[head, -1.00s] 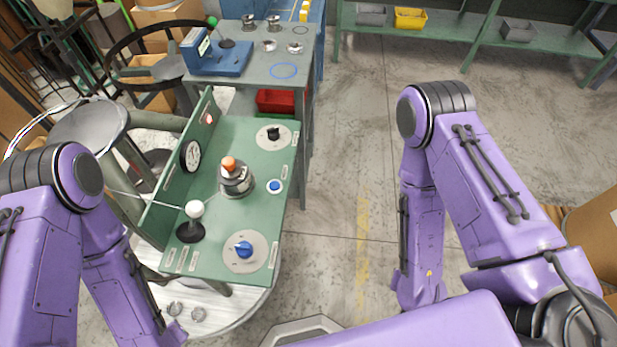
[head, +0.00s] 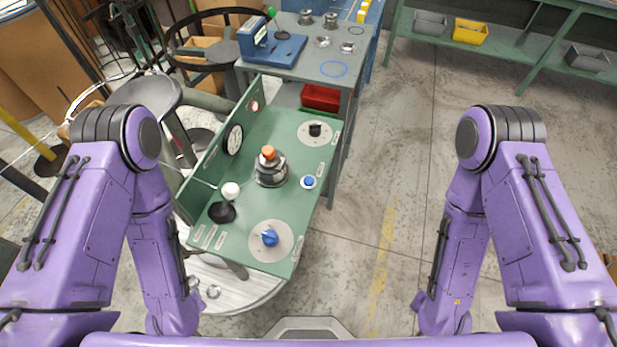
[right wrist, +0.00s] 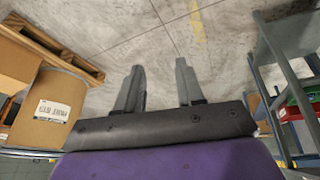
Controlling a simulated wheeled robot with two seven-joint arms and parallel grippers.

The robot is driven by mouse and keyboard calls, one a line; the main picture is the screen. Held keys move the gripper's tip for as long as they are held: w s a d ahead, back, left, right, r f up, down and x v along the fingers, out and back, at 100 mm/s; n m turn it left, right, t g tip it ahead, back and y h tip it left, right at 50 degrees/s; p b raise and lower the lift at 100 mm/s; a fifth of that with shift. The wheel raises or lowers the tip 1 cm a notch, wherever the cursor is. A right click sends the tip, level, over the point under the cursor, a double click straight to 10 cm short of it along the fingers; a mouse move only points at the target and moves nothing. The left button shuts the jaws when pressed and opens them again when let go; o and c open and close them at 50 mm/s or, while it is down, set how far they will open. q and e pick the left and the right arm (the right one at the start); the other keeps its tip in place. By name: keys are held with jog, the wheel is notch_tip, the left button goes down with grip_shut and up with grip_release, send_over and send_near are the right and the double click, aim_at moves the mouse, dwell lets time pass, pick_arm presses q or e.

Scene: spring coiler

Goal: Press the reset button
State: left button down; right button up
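The green console (head: 262,222) stands left of centre in the head view. A small blue push button (head: 308,182) on a white ring sits near its right edge; I cannot read its label. Beside it is an orange-topped round grey device (head: 270,168). A blue knob (head: 270,237), a black knob (head: 315,130) and a white-ball lever (head: 229,191) are also on the console. My right gripper (right wrist: 158,85) is open and empty in the right wrist view, over bare floor, away from the console. My left gripper is out of sight; only its arm shows, left of the console.
The console's upright back panel carries a gauge (head: 233,139) and a small red light (head: 255,105). A grey bench (head: 345,90) with a blue machine (head: 272,48) stands behind. Floor right of the console is clear. A cardboard drum (right wrist: 48,108) stands beside my right gripper.

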grip_shut()
dwell(1.5)
